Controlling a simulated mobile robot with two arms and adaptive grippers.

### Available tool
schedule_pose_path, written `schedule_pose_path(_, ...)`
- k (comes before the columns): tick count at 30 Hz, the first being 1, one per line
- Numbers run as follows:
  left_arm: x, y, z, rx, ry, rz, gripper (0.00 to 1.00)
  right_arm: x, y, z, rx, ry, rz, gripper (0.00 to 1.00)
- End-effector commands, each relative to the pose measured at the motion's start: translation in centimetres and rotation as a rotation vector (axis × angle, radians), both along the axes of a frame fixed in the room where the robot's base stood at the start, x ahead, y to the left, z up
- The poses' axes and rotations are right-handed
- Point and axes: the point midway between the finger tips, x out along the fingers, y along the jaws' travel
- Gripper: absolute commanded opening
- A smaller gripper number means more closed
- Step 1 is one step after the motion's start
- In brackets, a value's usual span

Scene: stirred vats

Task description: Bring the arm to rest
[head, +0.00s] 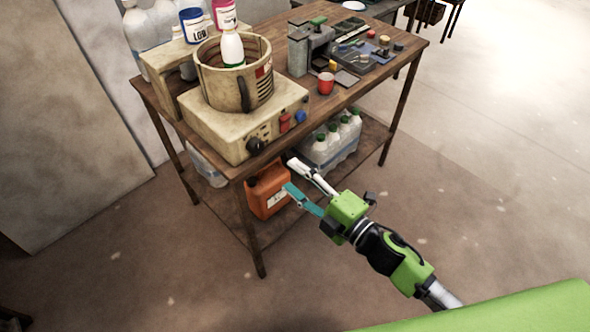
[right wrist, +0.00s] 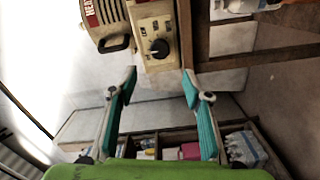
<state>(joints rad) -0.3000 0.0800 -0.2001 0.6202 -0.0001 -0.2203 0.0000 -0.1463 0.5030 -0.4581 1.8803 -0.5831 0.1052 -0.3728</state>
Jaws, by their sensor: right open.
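My right gripper (head: 295,176) is open and empty in the head view, in front of the wooden table's near edge and below its top. Its arm (head: 388,250) comes in from the lower right. In the right wrist view the two teal fingers of the gripper (right wrist: 160,80) stand wide apart with nothing between them. Beyond them is the cream stirrer base (head: 245,122) with a dark knob, which also shows in the right wrist view (right wrist: 158,28). My left gripper is not in view.
The wooden table (head: 345,90) carries a vat (head: 215,78) with a white bottle (head: 232,48) in it, a red cup (head: 325,83) and small parts. An orange canister (head: 266,192) and capped bottles (head: 333,140) stand on the lower shelf. The floor (head: 500,170) at right is clear.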

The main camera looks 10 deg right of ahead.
Motion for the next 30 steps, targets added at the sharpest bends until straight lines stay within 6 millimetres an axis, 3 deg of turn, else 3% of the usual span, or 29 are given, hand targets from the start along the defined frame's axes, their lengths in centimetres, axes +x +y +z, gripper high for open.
schedule_pose_path(7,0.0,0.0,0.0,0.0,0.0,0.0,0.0,0.1,-0.1,-0.3,0.002,0.006,-0.004,0.45)
schedule_pose_path(11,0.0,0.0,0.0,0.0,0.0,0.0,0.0,0.8,-1.5,-3.3,0.019,0.083,-0.053,0.45)
schedule_pose_path(14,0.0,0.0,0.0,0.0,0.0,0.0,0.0,1.2,-3.8,-8.7,0.057,0.216,-0.137,0.45)
schedule_pose_path(16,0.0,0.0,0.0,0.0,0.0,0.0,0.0,1.0,-6.0,-13.5,0.091,0.335,-0.217,0.45)
schedule_pose_path(20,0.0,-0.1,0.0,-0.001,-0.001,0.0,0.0,-1.1,-9.9,-22.6,0.16,0.555,-0.372,0.45)
schedule_pose_path(24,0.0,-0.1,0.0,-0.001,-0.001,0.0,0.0,-5.8,-13.3,-31.7,0.234,0.784,-0.544,0.45)
schedule_pose_path(26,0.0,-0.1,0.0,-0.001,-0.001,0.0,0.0,-8.5,-14.4,-35.3,0.266,0.879,-0.619,0.45)
schedule_pose_path(30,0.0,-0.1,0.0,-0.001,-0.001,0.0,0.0,-16.1,-16.4,-42.7,0.333,1.093,-0.795,0.45)
